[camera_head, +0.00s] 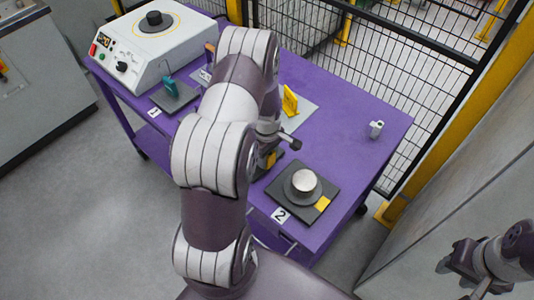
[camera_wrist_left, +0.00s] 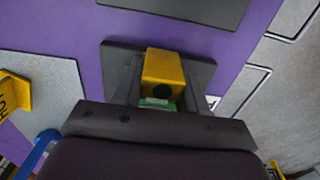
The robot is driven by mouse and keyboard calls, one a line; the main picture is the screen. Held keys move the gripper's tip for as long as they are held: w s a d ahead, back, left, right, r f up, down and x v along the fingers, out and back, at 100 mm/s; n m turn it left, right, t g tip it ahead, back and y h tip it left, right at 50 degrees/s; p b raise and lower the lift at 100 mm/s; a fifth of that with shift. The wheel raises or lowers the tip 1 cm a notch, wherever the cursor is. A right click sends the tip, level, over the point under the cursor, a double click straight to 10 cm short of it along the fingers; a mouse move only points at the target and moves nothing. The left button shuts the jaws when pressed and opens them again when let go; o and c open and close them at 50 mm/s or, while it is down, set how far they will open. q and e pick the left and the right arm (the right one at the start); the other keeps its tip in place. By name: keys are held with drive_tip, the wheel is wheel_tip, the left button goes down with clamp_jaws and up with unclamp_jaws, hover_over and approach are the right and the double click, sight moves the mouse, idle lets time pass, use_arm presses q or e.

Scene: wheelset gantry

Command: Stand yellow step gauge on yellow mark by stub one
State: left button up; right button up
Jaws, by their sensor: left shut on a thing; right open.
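My left gripper (camera_wrist_left: 160,95) is shut on a yellow block with a dark round hole, which I take as the yellow step gauge (camera_wrist_left: 164,68). It is held over a dark plate (camera_wrist_left: 200,76); contact cannot be told. A small green patch (camera_wrist_left: 155,102) shows between the fingers. In the head view my arm hides most of this spot; a bit of yellow (camera_head: 271,158) shows beside it. The plate by label 1 (camera_head: 153,112) carries a teal piece (camera_head: 170,85); no yellow mark is visible there. My right gripper (camera_head: 458,268) is open and empty, off the table.
A dark plate by label 2 (camera_head: 280,215) carries a silver-topped stub (camera_head: 304,182) and a yellow mark (camera_head: 322,203). A yellow sign (camera_head: 290,101) stands on a grey plate. A white heater (camera_head: 150,45) is far left. A small metal part (camera_head: 376,129) stands right; purple table around it is clear.

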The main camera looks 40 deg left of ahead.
use_arm(q)
drive_tip(key=shift+f, duration=0.2)
drive_tip(key=o, duration=1.1)
wheel_tip(320, 180, up, 12)
drive_tip(key=shift+d+r+b, duration=0.1)
drive_tip(key=shift+d+b, duration=0.05)
drive_tip(key=shift+b, duration=0.4)
drive_tip(key=s+d+r+m, duration=0.1)
drive_tip(key=s+d+m, duration=0.2)
drive_tip(key=d+m, duration=0.2)
drive_tip(key=s+d+r+m+t, duration=0.1)
drive_tip(key=s+d+r+m, duration=0.1)
drive_tip(key=d+m, duration=0.3)
drive_tip(key=s+d+r+m, duration=0.1)
drive_tip(key=s+d+m, duration=0.4)
drive_tip(key=m, duration=0.2)
drive_tip(key=shift+r, duration=0.3)
drive_tip(key=shift+s, duration=0.15)
